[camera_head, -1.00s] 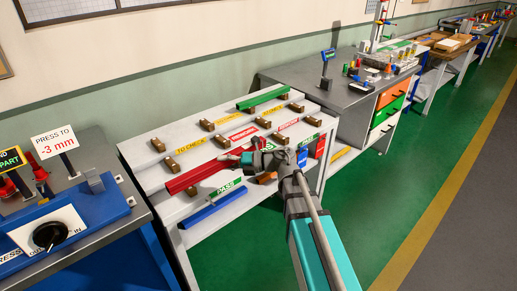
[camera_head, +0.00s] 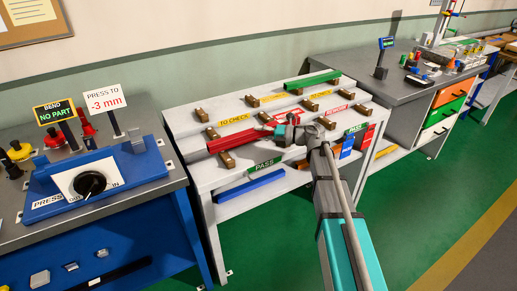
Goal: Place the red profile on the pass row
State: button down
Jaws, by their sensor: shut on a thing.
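The red profile (camera_head: 237,140) lies along the front part of the white stepped rack (camera_head: 232,179), between the TO CHECK label (camera_head: 235,121) and the green PASS label (camera_head: 265,164). My gripper (camera_head: 283,131) is shut on its right end, which the fingers partly hide. The profile's left part is over a brown support block (camera_head: 227,158); I cannot tell whether it touches the block. The pass row is the front row, with a second PASS label (camera_head: 355,129) at its right. Part of this row is hidden behind my arm.
A green profile (camera_head: 312,81) rests on the rack's back row. The blue press station (camera_head: 95,190) stands at left and a grey workbench (camera_head: 395,92) at right. Green floor (camera_head: 262,255) is clear in front.

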aim_at(259, 135)
jog(key=shift+w+a+f+b, duration=0.25)
jog(key=shift+w+f+b, duration=0.7)
jog(key=shift+f, duration=0.3)
jog(key=shift+w+a+f+b, duration=0.15)
jog(key=shift+w+f+b, duration=0.4)
jog(key=shift+f+b, duration=0.15)
jog(key=shift+s+f+b, duration=0.1)
jog(key=shift+f+b, duration=1.15)
jog(key=shift+f, duration=0.05)
jog(key=shift+f, duration=0.15)
jog(key=shift+c, duration=2.2)
grip_release()
jog(key=shift+r, duration=0.25)
jog(key=p+v, duration=0.1)
jog(key=v, duration=1.1)
